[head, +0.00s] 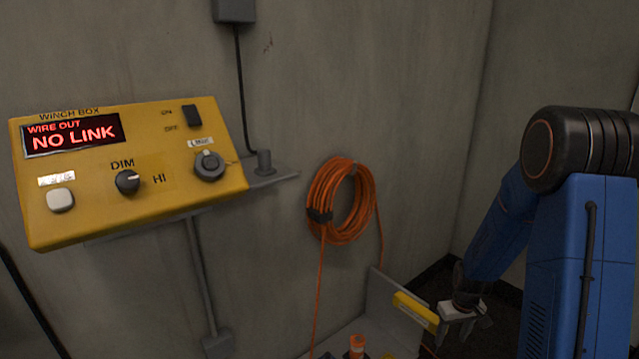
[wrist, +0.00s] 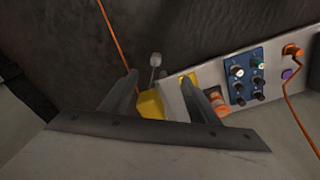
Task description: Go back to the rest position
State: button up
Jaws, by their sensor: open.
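My gripper (head: 466,322) is low at the right in the head view, at the end of my blue arm, pointing down. In the wrist view its two fingers (wrist: 160,92) stand apart, with nothing clearly held between them. A yellow block (wrist: 150,105) shows beyond and between the fingers. In the head view a yellow bar (head: 415,312) lies just left of the gripper; I cannot tell whether they touch.
A yellow winch box (head: 150,215) reading "NO LINK" is at the left. An orange cable coil (head: 322,214) hangs on the wall. The wrist view shows a blue knob panel (wrist: 246,76), an orange plug (wrist: 292,50) and a grey lever (wrist: 155,60).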

jog(key=s+a+r+t, duration=0.1)
jog(key=s+a+r, duration=0.25)
jog(key=r, duration=0.35)
jog(key=s+a+r, duration=0.2)
jog(key=s+r, duration=0.2)
jog(key=r, duration=0.4)
jog(key=s+a+r+t, duration=0.1)
jog(key=s+a+r, duration=0.15)
jog(key=r, duration=0.45)
jog(key=s+a+r, duration=0.1)
jog(key=s+r, duration=0.2)
jog(key=s, duration=0.3)
jog(key=s+a+r+t, duration=0.1)
jog(key=s+a+r, duration=0.1)
jog(key=s, duration=0.4)
jog(key=s+a+r+m, duration=0.1)
jog(key=s+r, duration=0.4)
jog(key=s, duration=0.2)
jog(key=shift+a+t, duration=0.15)
jog(key=shift+t, duration=0.25)
